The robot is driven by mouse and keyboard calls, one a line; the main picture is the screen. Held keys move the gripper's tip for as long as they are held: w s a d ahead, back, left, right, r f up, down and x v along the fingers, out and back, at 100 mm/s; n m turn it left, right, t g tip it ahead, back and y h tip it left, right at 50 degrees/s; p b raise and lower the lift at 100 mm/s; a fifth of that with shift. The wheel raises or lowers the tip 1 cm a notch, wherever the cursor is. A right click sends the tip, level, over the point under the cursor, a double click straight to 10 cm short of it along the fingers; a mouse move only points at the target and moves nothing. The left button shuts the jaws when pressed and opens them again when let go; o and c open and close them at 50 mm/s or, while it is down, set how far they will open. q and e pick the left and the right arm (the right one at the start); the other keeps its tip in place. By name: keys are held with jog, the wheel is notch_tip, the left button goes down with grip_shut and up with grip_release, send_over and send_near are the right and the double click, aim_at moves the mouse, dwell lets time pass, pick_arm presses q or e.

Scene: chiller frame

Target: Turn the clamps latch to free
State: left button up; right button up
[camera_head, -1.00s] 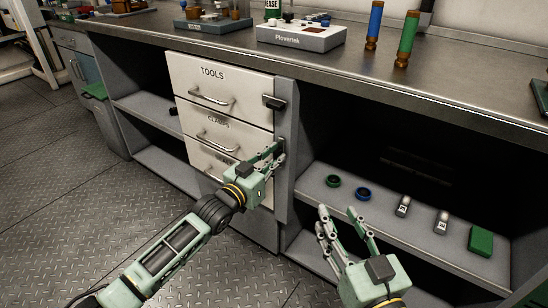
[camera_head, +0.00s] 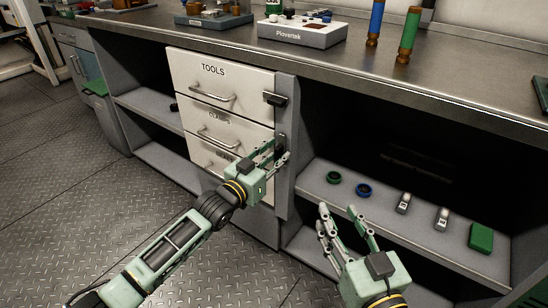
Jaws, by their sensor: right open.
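The clamps drawer (camera_head: 217,135) is the middle of a white three-drawer stack and looks closed. Its dark latch (camera_head: 281,143) is on the grey post to the right of the drawer front, partly hidden by my fingers. My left gripper (camera_head: 277,151) is at this latch, with its fingertips close to or touching it. I cannot tell whether the fingers grip it or how the latch is turned. My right gripper (camera_head: 342,212) is open and empty, in front of the right-hand shelf.
The tools drawer (camera_head: 216,86) above has its own latch (camera_head: 275,99) sticking out. The right shelf holds a green ring (camera_head: 333,177), a blue ring (camera_head: 363,190), two small metal pieces and a green block (camera_head: 481,238). The bench top (camera_head: 300,62) overhangs the drawers.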

pick_arm(q)
jog(key=v, duration=1.2)
